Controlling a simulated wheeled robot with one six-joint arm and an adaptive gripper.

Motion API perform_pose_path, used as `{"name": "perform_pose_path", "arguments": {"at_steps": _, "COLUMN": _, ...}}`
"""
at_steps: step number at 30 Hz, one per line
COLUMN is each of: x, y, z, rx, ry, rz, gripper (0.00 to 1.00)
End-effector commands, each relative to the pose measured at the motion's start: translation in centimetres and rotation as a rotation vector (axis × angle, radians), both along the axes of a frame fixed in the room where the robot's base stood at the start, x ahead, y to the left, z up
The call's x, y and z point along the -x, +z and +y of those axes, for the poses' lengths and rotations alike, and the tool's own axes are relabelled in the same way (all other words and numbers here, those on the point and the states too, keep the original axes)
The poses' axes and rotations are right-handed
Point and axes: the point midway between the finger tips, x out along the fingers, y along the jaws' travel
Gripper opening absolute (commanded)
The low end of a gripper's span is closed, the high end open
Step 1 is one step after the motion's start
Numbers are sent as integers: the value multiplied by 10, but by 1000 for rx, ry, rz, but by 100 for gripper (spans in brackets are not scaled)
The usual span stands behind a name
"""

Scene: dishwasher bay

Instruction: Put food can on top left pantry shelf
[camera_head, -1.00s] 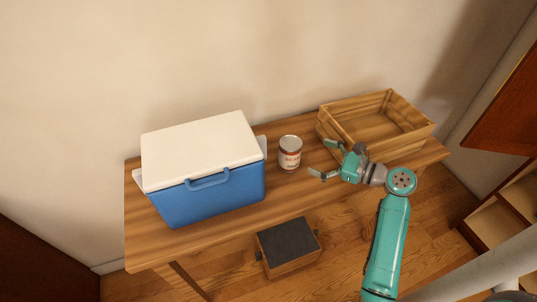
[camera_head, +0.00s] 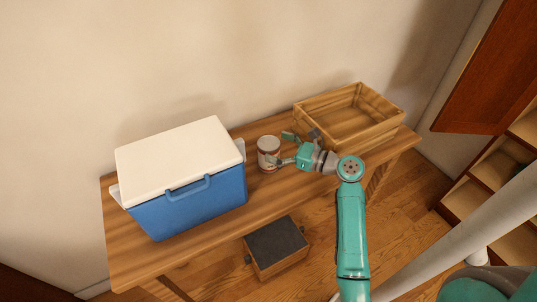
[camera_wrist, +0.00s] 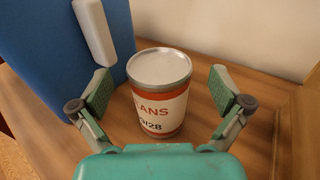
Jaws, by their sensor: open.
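The food can (camera_head: 268,154) stands upright on the wooden table between the cooler and the crate. In the wrist view the can (camera_wrist: 160,95) has a silver lid and a white and red label reading "BEANS". My gripper (camera_head: 283,148) is at the can's right side in the head view, fingers pointing at it. In the wrist view my gripper (camera_wrist: 164,97) is open, with one finger on each side of the can and gaps to both. Wooden shelves (camera_head: 494,170) show at the right edge below an open brown door; their top is out of view.
A blue cooler (camera_head: 190,205) with a white lid stands left of the can. A wooden crate (camera_head: 370,138) stands right of it. A dark-topped stool (camera_head: 275,247) is on the floor before the table (camera_head: 130,252). The brown door (camera_head: 490,75) stands open.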

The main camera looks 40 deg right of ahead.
Motion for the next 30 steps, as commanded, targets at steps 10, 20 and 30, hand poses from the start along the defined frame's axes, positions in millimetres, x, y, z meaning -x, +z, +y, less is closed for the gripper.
{"name": "perform_pose_path", "arguments": {"at_steps": 10, "x": -27, "y": -1, "z": 10, "rx": 0, "ry": 1, "rz": 0, "gripper": 100}}
{"name": "perform_pose_path", "arguments": {"at_steps": 20, "x": -26, "y": -1, "z": 10, "rx": 0, "ry": 1, "rz": 0, "gripper": 57}}
{"name": "perform_pose_path", "arguments": {"at_steps": 30, "x": -26, "y": 0, "z": 10, "rx": 0, "ry": 1, "rz": -2, "gripper": 6}}
